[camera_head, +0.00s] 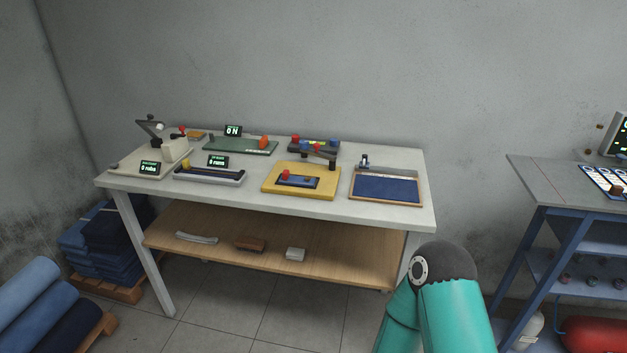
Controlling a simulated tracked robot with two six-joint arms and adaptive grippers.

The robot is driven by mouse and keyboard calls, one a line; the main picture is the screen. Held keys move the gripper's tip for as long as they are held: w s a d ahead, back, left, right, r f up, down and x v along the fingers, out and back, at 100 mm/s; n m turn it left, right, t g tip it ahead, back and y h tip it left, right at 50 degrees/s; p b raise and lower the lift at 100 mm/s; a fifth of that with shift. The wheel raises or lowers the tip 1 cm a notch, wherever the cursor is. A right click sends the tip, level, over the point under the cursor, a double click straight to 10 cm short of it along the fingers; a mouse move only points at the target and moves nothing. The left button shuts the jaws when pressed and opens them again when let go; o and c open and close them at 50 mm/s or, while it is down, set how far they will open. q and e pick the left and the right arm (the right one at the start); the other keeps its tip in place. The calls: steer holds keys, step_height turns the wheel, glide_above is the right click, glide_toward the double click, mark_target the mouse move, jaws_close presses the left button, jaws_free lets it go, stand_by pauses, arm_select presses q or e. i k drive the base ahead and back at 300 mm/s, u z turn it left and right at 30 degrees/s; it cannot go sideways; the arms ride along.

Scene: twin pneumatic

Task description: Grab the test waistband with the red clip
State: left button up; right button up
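A small dark blue piece (298,181) lies on a yellow board (271,190) at the front middle of the grey table (330,206). A small red part (284,175) sits on its left side and a dark part on its right. It may be the test waistband with the red clip, but it is too small to be sure. Another small red part (182,130) shows at the back left of the table. Neither gripper is in view. Only a teal link of my arm shows at the bottom right, in front of the table's right leg.
A wooden tray (420,190) with blue cloth, a dark block (315,147) with red and blue knobs, a green board (240,147) and display stations share the table. Several small items lie on the lower shelf (340,262). A blue-framed bench (545,180) stands right; fabric rolls (30,280) lie left.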

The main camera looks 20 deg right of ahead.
mark_target(285, 178)
steer(key=u, duration=0.05)
steer(key=i, duration=1)
steer(key=z, duration=0.1)
